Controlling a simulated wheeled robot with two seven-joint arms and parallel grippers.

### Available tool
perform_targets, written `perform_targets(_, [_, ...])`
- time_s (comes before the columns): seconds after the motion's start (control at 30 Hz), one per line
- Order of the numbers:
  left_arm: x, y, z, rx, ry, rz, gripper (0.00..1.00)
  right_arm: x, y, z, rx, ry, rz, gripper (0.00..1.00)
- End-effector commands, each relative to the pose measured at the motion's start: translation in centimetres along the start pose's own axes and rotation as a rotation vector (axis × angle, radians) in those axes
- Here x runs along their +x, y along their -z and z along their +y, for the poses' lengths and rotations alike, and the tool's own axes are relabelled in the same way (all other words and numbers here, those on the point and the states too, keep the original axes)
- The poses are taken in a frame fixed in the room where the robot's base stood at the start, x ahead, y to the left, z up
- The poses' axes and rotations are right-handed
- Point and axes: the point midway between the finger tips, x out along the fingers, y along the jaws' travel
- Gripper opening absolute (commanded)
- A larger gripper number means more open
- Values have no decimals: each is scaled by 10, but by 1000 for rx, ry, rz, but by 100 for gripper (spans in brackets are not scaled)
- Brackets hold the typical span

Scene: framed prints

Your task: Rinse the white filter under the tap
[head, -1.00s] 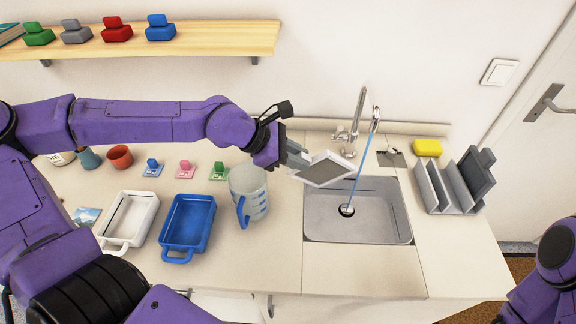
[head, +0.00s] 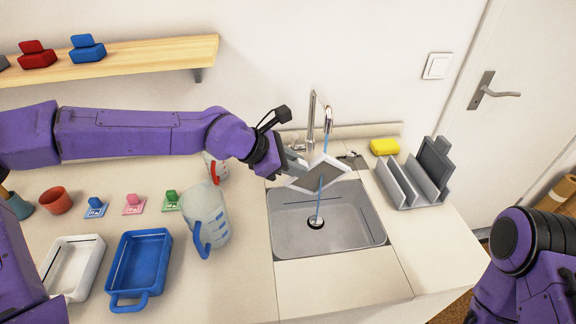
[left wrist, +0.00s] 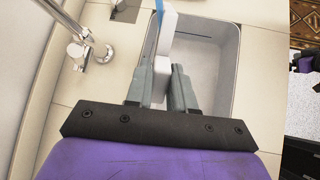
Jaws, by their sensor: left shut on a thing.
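My left gripper (head: 294,166) is shut on the edge of the white filter (head: 303,181), a flat white frame with a grey mesh. The filter is tilted above the back part of the sink (head: 328,246), below the tap (head: 328,113). A thin blue water stream (head: 326,145) runs from the spout, meets the filter's outline and shows again down to the drain. In the left wrist view the fingers (left wrist: 161,85) hold the white filter (left wrist: 166,42) nearly edge-on, with the blue stream beside it. My right gripper is out of view; only its arm shows at lower right.
A grey slotted rack (head: 400,184) holding a dark grey panel and a yellow sponge (head: 385,146) stand right of the sink. A clear jug (head: 207,210), a blue tray (head: 137,264) and a white tray (head: 72,264) stand left. The counter in front of the sink is clear.

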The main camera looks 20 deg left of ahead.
Motion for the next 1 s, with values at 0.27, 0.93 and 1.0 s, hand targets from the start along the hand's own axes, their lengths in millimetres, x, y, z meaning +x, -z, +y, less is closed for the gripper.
perform_targets(0.27, [0, 0, 0, 0, 0, 0, 0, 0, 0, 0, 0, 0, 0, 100])
perform_targets(0.93, [0, -3, -11, 0, -1, 0, 0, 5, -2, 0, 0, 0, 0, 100])
perform_targets(1.0, [0, -3, -11, 0, 0, 0, 0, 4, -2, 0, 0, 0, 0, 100])
